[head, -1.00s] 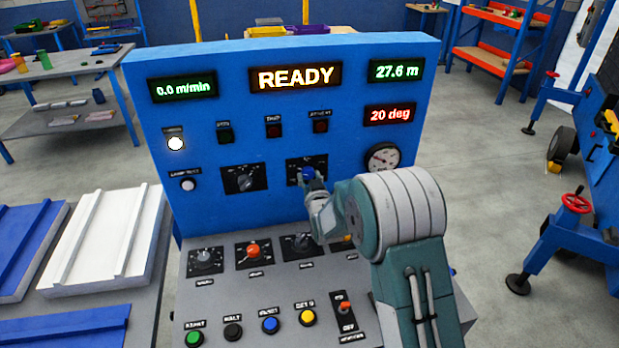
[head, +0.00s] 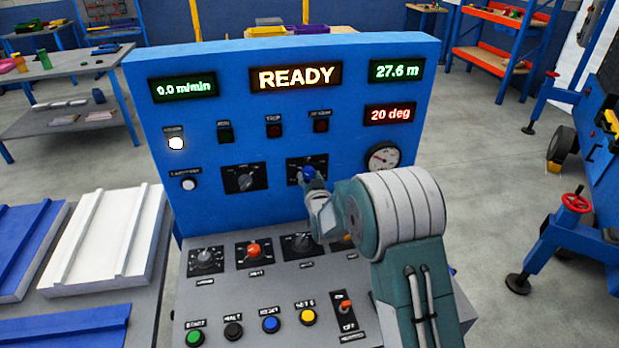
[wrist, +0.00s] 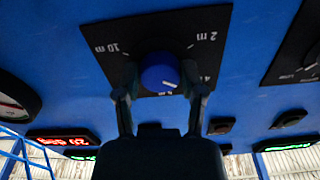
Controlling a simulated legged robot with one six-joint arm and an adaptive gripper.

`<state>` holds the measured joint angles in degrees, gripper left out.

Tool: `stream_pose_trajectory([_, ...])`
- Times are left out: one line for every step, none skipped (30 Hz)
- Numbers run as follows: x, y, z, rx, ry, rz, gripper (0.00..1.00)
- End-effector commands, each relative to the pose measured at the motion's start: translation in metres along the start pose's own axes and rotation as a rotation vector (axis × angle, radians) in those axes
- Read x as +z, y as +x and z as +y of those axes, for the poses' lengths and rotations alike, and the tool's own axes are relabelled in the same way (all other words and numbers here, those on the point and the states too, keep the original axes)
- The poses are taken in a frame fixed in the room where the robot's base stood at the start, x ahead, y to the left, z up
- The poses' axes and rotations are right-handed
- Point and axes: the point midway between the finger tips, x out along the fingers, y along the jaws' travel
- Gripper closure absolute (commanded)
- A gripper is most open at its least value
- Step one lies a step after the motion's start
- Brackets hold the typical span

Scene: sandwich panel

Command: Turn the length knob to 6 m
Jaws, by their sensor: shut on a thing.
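The length knob is a blue round knob (head: 308,173) on a black dial plate in the upright blue panel. In the wrist view the blue knob (wrist: 160,72) sits on its black dial plate (wrist: 115,62), with marks 10 m at left, 2 m at upper right, 4 m at right and 6 m below. Its white pointer line slants to the lower right, close to the 6 m mark and on its 4 m side. My gripper (wrist: 160,90) has a finger on either side of the knob and is shut on it. The 8 m mark is not visible.
Beside it is another black dial (head: 243,179). Below, the sloped desk carries an orange-red knob (head: 254,251), several push buttons and a red switch (head: 344,306). Displays read READY (head: 296,77), 27.6 m (head: 396,70) and 20 deg (head: 390,115).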

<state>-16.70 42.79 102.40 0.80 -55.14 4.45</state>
Motion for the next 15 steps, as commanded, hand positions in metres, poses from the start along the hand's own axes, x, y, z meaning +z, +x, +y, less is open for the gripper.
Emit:
stream_pose_trajectory([-0.0011, 0.0009, -0.0004, -0.001, 0.023, 0.002, 0.96])
stream_pose_trajectory([-0.0012, 0.0009, -0.0004, -0.001, 0.041, 0.002, 0.96])
stream_pose_trajectory([-0.0012, 0.0009, -0.0005, -0.001, 0.068, 0.002, 0.96])
stream_pose_trajectory([-0.0012, 0.0010, -0.0005, -0.001, 0.090, 0.002, 0.96])
stream_pose_trajectory([-0.0013, 0.0010, -0.0006, -0.001, 0.114, 0.003, 0.96])
stream_pose_trajectory([-0.0013, 0.0010, -0.0006, -0.001, 0.148, 0.003, 0.96])
stream_pose_trajectory([-0.0014, 0.0010, -0.0007, -0.001, 0.175, 0.003, 0.96])
stream_pose_trajectory([-0.0014, 0.0010, -0.0007, -0.001, 0.203, 0.003, 0.96])
stream_pose_trajectory([-0.0015, 0.0010, -0.0008, -0.001, 0.240, 0.003, 0.96])
stream_pose_trajectory([-0.0015, 0.0010, -0.0008, -0.001, 0.269, 0.003, 0.96])
stream_pose_trajectory([-0.0015, 0.0010, -0.0009, -0.001, 0.298, 0.003, 0.96])
stream_pose_trajectory([-0.0016, 0.0010, -0.0009, -0.001, 0.336, 0.003, 0.96])
stream_pose_trajectory([-0.0017, 0.0010, -0.0009, -0.001, 0.364, 0.003, 0.96])
stream_pose_trajectory([-0.0017, 0.0010, -0.0010, -0.001, 0.393, 0.003, 0.96])
stream_pose_trajectory([-0.0018, 0.0010, -0.0010, -0.001, 0.431, 0.003, 0.96])
